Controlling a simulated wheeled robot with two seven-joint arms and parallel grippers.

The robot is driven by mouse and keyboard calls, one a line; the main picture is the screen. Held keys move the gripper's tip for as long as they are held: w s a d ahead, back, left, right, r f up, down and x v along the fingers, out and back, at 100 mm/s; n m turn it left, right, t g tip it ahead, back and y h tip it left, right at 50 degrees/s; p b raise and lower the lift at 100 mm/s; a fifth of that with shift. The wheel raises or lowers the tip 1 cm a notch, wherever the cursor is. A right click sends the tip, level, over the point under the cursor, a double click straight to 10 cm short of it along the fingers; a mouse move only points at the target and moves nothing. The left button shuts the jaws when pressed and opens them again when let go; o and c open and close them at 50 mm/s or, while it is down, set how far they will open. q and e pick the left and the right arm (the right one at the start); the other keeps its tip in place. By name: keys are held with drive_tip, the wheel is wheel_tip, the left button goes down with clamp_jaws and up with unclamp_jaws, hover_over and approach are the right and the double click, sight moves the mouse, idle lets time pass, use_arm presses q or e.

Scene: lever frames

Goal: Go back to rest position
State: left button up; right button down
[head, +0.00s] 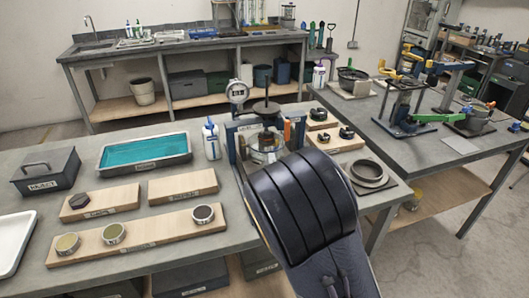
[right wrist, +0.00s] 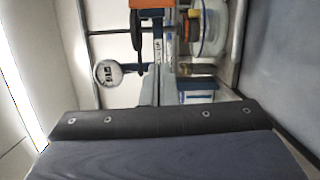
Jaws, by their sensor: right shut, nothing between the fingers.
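My right arm (head: 300,200) reaches in from the bottom of the head view over the bench's right part. Its dark links cover most of my right gripper, which is shut and empty beside the blue-framed press (head: 262,138). The press has a round dial gauge (head: 238,92) at its top left. My left gripper is not in view.
The bench holds a teal-lined tray (head: 145,152), a dark lidded box (head: 45,171), wooden boards (head: 140,236) with small round parts, and a white bottle (head: 211,139). A second table (head: 460,147) stands to the right.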

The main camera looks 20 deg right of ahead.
drive_tip(key=d+f+m+g, duration=0.1)
drive_tip(key=s+d+f+m+g, duration=0.1)
drive_tip(key=m, duration=0.1)
drive_tip(key=s+d+f+m+g, duration=0.1)
drive_tip(key=shift+s+f+m+y, duration=0.2)
drive_tip(key=shift+f+m+y, duration=0.1)
drive_tip(key=shift+m+y, duration=0.1)
drive_tip(key=s+m+g+y, duration=0.1)
drive_tip(key=s+m, duration=0.1)
drive_tip(key=s+f+m+g+y, duration=0.1)
drive_tip(key=s+m+g+y, duration=0.1)
drive_tip(key=s, duration=0.1)
drive_tip(key=shift+s+d+f+m, duration=0.1)
drive_tip(key=shift+s+f+m, duration=0.15)
drive_tip(key=shift+m, duration=0.15)
drive_tip(key=s+a+r+m+g+y, duration=0.1)
drive_tip(key=s+m+g+y, duration=0.1)
drive_tip(key=s, duration=1.1)
drive_tip(key=s+a+r+m+g+y, duration=0.1)
drive_tip(key=s+m+g, duration=0.3)
drive_tip(key=s, duration=1)
drive_tip(key=shift+a+r+m+y, duration=0.15)
drive_tip(key=shift+r+m+y, duration=0.25)
drive_tip(key=shift+r+m, duration=0.55)
